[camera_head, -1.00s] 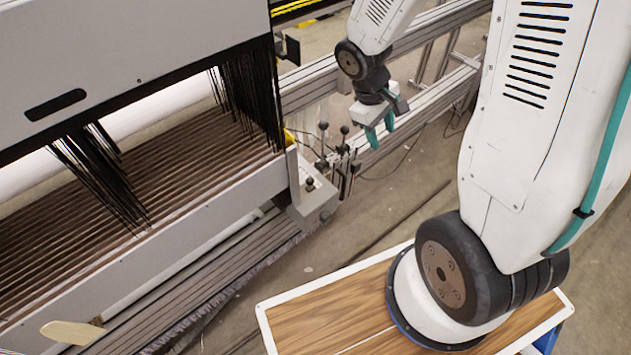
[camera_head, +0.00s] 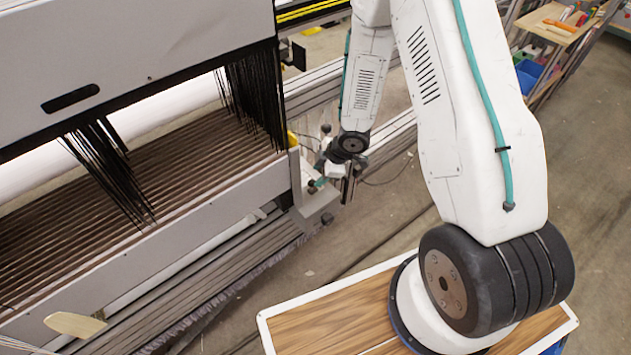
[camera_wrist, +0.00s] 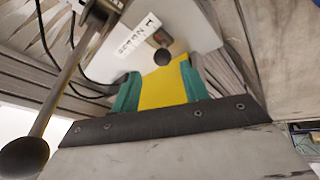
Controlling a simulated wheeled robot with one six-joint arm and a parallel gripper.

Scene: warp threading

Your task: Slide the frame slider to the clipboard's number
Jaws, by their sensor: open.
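My gripper (camera_head: 317,184) is at the light grey control box (camera_head: 322,204) on the right end of the loom. In the wrist view, the two teal fingers of my gripper (camera_wrist: 160,73) are apart. A small round black knob (camera_wrist: 162,57), which may be the frame slider's handle, shows just beyond and between the fingertips. It looks ungripped; I cannot tell whether a finger touches it. A yellow surface (camera_wrist: 162,88) fills the gap between the fingers. The box's white top (camera_wrist: 185,30) carries partly readable lettering. No clipboard or number can be made out.
A lever with a black ball end (camera_wrist: 23,157) runs close along the left of the wrist view. The loom (camera_head: 200,200) with its black hanging threads (camera_head: 250,105) fills the left. A wooden shuttle-like piece (camera_head: 75,324) lies at lower left. Open floor (camera_head: 390,215) is to the right.

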